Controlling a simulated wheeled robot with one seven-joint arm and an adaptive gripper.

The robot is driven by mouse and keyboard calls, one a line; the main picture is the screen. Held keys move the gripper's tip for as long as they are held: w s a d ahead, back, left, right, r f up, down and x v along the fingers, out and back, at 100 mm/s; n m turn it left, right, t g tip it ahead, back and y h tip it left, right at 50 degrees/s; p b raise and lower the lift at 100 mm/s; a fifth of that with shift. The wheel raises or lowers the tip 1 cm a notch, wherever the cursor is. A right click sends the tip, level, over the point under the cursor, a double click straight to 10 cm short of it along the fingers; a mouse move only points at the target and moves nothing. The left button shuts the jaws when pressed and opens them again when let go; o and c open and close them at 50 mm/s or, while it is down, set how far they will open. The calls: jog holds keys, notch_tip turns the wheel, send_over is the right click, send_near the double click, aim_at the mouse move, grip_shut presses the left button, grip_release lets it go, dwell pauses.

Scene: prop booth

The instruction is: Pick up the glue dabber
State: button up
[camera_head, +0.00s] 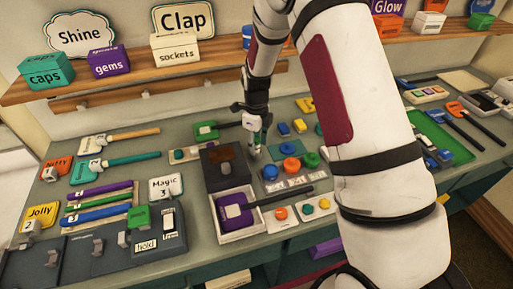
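No thing in view is clearly marked as the glue dabber, so I cannot tell which one it is. A purple square-headed tool with a dark handle (235,212) lies in an open white-edged box (243,237) in the middle of the bench. The box's dark raised lid (219,160) has a brown patch. My gripper (256,150) points down just right of the lid, behind the blue pieces. Its fingertips are small and dark, and whether they are open is unclear. My white arm hides part of the bench to the right.
A green-headed paddle (208,131) lies just left of my gripper. Labelled paddles, pens and a grey hook panel (85,255) fill the left. A wooden shelf (140,78) with boxes runs above the bench.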

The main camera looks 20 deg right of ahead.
grip_shut()
notch_tip(320, 180, up, 10)
jog(key=shift+r+b, duration=0.1)
jog(key=shift+b, duration=0.65)
